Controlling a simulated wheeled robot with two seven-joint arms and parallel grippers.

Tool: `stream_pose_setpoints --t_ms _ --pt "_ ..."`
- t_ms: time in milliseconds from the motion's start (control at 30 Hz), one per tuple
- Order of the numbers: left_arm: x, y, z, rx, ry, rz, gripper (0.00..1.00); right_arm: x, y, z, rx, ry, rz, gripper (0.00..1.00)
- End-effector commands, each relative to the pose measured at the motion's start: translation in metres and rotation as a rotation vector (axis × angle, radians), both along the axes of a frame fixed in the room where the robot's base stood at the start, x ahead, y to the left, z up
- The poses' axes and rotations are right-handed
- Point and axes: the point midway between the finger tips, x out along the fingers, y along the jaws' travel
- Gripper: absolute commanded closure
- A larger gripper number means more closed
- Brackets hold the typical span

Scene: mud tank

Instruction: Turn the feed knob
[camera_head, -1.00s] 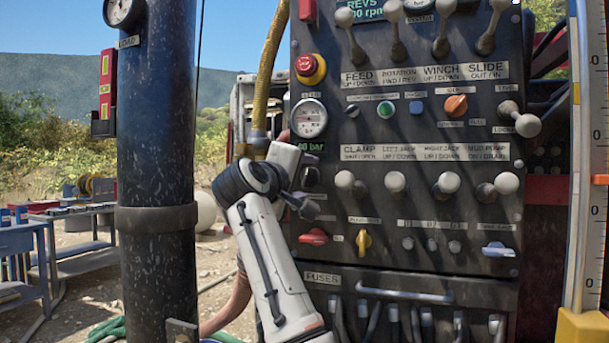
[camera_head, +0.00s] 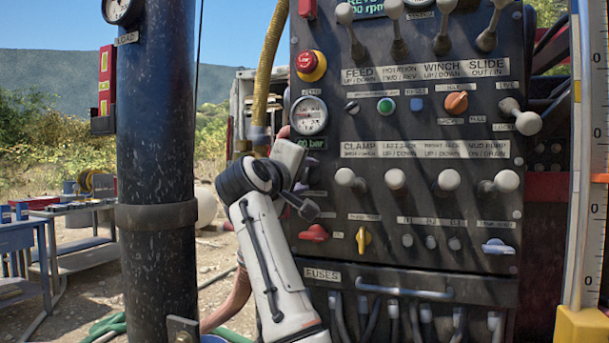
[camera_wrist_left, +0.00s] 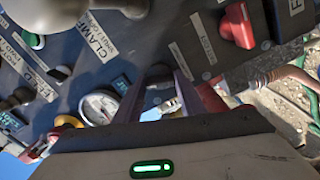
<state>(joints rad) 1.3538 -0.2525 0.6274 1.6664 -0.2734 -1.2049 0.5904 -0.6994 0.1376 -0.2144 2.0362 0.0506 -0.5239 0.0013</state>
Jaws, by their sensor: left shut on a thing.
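The control panel (camera_head: 335,210) carries a dark round knob below the pressure gauge (camera_head: 309,115) and its small green bar display (camera_head: 311,143). In the head view my left gripper (camera_head: 306,172) is at the panel's left edge and largely covers this knob. In the left wrist view two purplish fingers (camera_wrist_left: 158,90) stand on either side of the dark knob (camera_wrist_left: 158,72), and the gripper is shut on it. The knob's marking cannot be read. A FEED label (camera_head: 355,76) shows higher up, under a lever. My right gripper is not in view.
A red knob (camera_head: 313,234) and a yellow knob (camera_head: 364,239) sit below my gripper. White-ended levers (camera_head: 396,180) stand out to the right. A red stop button (camera_head: 308,65) is above. A thick dark post (camera_head: 157,150) stands to the left.

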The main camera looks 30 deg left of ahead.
Motion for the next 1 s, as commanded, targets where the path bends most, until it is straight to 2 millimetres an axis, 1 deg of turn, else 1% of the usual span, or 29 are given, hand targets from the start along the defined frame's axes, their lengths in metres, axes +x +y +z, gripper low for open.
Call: stream_pose_setpoints --t_ms 167,600,800,1000 --pt "0.000 0.001 0.000 0.114 0.031 0.002 0.86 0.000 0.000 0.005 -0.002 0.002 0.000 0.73" --pt "0.000 0.001 0.000 0.476 0.120 0.001 0.86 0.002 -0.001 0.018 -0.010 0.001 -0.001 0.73" --pt "0.000 0.001 0.000 0.603 0.149 -0.001 0.86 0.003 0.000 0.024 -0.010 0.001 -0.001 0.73" --pt "0.000 0.000 -0.001 0.684 0.168 -0.001 0.86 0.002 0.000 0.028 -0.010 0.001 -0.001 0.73"
